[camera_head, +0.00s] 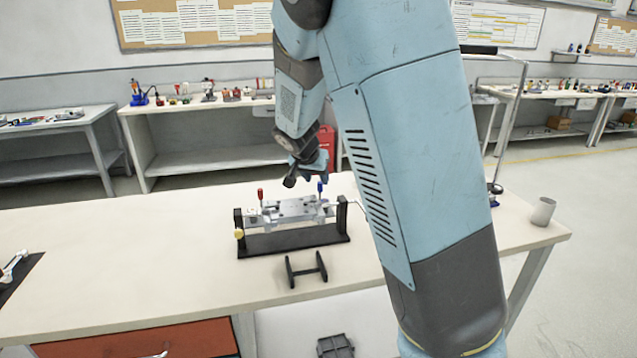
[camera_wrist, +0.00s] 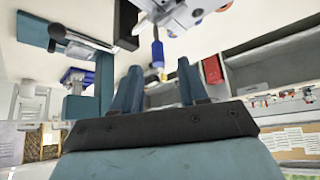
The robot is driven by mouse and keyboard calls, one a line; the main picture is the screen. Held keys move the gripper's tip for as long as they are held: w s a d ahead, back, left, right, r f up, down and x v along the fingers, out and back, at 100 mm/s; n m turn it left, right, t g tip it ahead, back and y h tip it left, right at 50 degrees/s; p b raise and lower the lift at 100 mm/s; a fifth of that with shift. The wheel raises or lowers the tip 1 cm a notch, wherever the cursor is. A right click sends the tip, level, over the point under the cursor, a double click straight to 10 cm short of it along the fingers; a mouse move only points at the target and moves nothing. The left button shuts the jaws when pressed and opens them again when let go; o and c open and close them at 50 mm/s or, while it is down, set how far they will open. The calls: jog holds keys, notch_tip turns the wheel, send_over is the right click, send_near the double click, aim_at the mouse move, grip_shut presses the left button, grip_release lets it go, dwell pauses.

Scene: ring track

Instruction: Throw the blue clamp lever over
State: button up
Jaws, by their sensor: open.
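The blue clamp lever (camera_head: 320,188) stands upright at the right part of a grey metal fixture (camera_head: 290,210) held in a black stand on the table. My gripper (camera_head: 309,174) is just above and beside it. In the wrist view, the blue lever (camera_wrist: 158,50) points in between the two fingertips of my gripper (camera_wrist: 160,67), with a gap on either side. The fingers are open and hold nothing. A red lever (camera_head: 260,194) stands at the fixture's left part. My arm hides some of the table right of the fixture.
A black H-shaped piece (camera_head: 306,270) lies in front of the stand. A grey cup (camera_head: 543,211) stands near the table's right end. A yellow knob (camera_head: 239,233) is on the stand's left side.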

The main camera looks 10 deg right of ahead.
jog(key=v, duration=0.9)
jog(key=s+d+r+n+g+y, duration=0.1)
jog(key=s+d+r+n+y, duration=0.15)
jog(key=s+d, duration=0.75)
jog(key=s+a+r+n, duration=0.1)
jog(key=s+r+n, duration=0.1)
jog(key=s, duration=0.8)
jog(key=s+a+r+n+y, duration=0.1)
jog(key=s+r+n, duration=0.1)
jog(key=s, duration=0.8)
jog(key=shift+s+a+t, duration=0.15)
jog(key=shift+a+t, duration=0.05)
jog(key=shift+t, duration=0.2)
